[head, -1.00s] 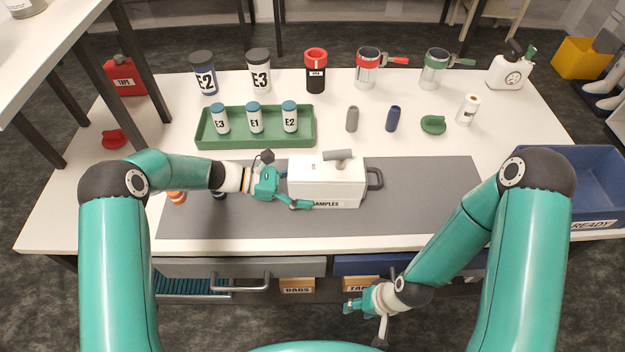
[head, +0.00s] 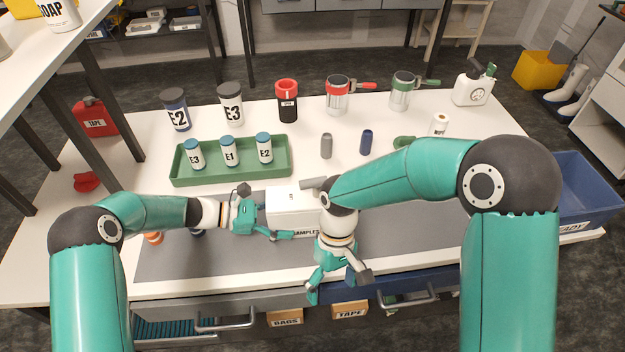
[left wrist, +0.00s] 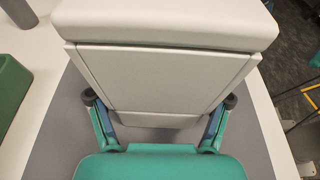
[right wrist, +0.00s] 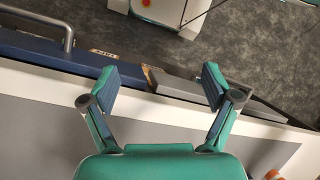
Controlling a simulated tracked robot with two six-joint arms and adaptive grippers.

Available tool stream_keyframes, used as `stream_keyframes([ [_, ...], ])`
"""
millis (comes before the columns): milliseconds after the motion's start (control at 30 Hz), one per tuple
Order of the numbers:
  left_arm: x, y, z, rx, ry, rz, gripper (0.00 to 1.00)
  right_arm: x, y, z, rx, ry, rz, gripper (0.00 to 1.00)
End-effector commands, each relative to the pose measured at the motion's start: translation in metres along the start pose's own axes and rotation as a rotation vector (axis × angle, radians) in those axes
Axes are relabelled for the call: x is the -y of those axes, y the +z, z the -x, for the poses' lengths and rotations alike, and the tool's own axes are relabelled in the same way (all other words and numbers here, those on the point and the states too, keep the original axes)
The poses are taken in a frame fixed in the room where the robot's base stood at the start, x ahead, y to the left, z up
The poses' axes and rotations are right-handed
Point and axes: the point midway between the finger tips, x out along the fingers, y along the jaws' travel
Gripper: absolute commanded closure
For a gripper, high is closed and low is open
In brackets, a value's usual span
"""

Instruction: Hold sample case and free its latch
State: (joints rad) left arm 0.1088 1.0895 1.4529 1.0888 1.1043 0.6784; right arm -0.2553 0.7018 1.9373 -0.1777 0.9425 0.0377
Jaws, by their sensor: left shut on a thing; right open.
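The sample case (head: 288,204) is a white box with a SAMPLES label on its front, standing on the grey mat. A grey latch or handle piece (head: 314,183) shows on its top; my right arm covers the case's right end. My left gripper (head: 268,213) is shut on the case's left end, and the left wrist view shows its fingers at both sides of the white body (left wrist: 165,82). My right gripper (head: 338,285) is open and empty in front of the case, over the bench's front edge. In the right wrist view its open fingers (right wrist: 158,90) have nothing between them.
A green tray (head: 230,178) with several labelled vials stands behind the case. Jars and canisters line the back. A blue bin (head: 590,188) is at the right. Drawers with handles (head: 226,320) are below the front edge. The mat (head: 410,232) is clear right of my right forearm.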

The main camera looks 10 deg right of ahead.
Motion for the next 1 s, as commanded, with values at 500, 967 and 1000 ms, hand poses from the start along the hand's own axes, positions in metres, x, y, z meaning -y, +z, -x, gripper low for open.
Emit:
stream_keyframes([
  [500, 0.0, -0.002, 0.0, -0.003, 0.001, 0.001, 0.5, 0.076, 0.018, 0.245, -0.143, -0.152, -0.095, 0.12],
  [967, 0.0, -0.002, 0.0, -0.003, 0.001, 0.002, 0.51, 0.013, -0.079, 0.289, -0.312, 0.136, -0.273, 0.12],
  [1000, 0.0, -0.002, 0.0, -0.003, 0.001, 0.002, 0.51, 0.01, -0.083, 0.291, -0.32, 0.149, -0.284, 0.12],
])
